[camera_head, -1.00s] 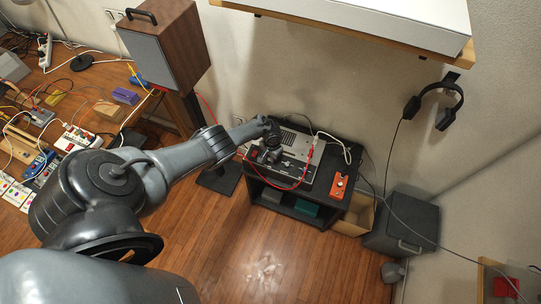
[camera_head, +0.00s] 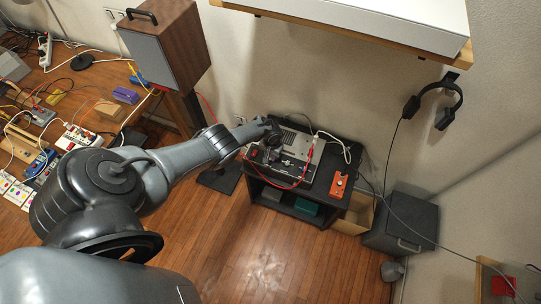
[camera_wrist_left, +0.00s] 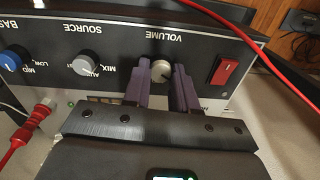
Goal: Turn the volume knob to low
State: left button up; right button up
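The volume knob (camera_wrist_left: 161,71) is a small pale round knob on the grey amplifier's front panel, under the upside-down "VOLUME" label. My left gripper (camera_wrist_left: 161,77) has its two purple fingers on either side of it, and the knob fills the narrow gap between them. The knob's pointer is too small to read. In the head view the amplifier (camera_head: 302,147) sits on the dark stand, with my left gripper (camera_head: 272,158) at its front; the knob is hidden there. My right gripper is not in view.
A red switch (camera_wrist_left: 225,68) sits beside the volume knob, and a grey source knob (camera_wrist_left: 87,64) on the other side. A red cable (camera_head: 290,187) loops by the amplifier's front. An orange box (camera_head: 339,186) lies on the stand. A white shelf (camera_head: 370,20) overhangs the wall.

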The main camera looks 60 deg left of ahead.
pick_arm(q)
jog(key=o, duration=0.5)
jog(key=shift+c, duration=0.2)
jog(key=shift+r, duration=0.15)
notch_tip(320, 180, up, 11)
jog(key=p, duration=0.9)
jog(key=shift+d+f, duration=0.15)
jog(key=shift+f, duration=0.05)
jog(key=shift+w, duration=0.15)
